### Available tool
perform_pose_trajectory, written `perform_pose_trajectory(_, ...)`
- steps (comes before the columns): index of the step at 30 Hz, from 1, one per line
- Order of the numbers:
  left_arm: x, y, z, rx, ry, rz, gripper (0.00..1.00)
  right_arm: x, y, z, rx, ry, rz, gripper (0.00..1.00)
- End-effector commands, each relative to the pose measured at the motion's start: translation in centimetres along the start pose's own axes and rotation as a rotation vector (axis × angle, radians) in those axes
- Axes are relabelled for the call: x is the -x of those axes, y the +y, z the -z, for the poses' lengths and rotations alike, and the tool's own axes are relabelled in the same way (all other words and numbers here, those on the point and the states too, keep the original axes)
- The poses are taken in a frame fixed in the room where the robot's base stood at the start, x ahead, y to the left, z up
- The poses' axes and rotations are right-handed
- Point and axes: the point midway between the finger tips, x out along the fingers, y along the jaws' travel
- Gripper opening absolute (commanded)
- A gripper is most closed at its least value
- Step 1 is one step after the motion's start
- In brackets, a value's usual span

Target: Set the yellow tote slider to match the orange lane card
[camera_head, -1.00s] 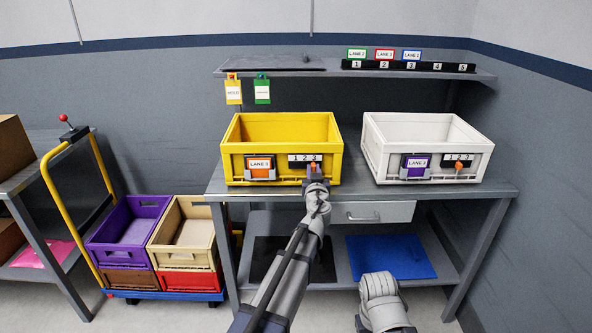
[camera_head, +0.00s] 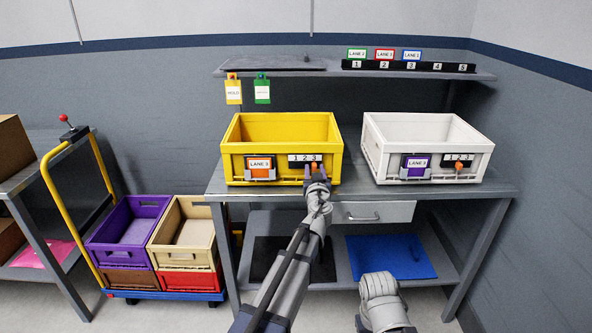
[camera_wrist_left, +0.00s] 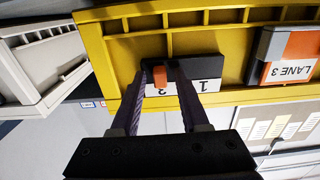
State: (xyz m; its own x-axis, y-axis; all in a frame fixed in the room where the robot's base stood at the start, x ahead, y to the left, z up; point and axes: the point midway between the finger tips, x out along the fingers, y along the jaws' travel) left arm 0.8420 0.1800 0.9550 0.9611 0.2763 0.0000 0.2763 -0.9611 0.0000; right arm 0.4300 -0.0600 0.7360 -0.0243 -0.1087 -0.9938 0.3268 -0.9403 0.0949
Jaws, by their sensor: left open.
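The yellow tote (camera_head: 240,133) stands on the bench. Its orange lane card (camera_head: 260,164) reads LANE 3; it also shows upside down in the left wrist view (camera_wrist_left: 289,72). To the card's right is the slider panel (camera_head: 305,158) marked 1 2 3. In the left wrist view the orange slider knob (camera_wrist_left: 160,76) sits by the 2, with the 3 hidden by a finger, so its exact setting is hard to tell. My left gripper (camera_wrist_left: 163,88) is open, its fingers on either side of the knob with gaps showing. It covers the knob in the head view (camera_head: 316,172).
A white tote (camera_head: 375,150) with a purple card and its own slider stands to the right on the bench (camera_head: 350,192). A shelf (camera_head: 330,73) above holds numbered lane cards. A cart with stacked crates (camera_head: 120,222) is at lower left.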

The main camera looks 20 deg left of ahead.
Motion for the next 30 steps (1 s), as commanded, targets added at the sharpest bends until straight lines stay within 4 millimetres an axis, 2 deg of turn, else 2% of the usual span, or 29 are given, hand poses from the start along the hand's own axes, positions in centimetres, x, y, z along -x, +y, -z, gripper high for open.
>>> perform_pose_trajectory(8,0.6,0.0,0.0,0.0,0.0,0.0,0.45,0.0,0.0,0.0,0.0,0.0,0.0,0.5)
perform_pose_trajectory(30,6.2,0.0,0.0,0.0,0.0,0.0,0.45,0.0,0.0,0.0,0.0,0.0,0.0,0.5)
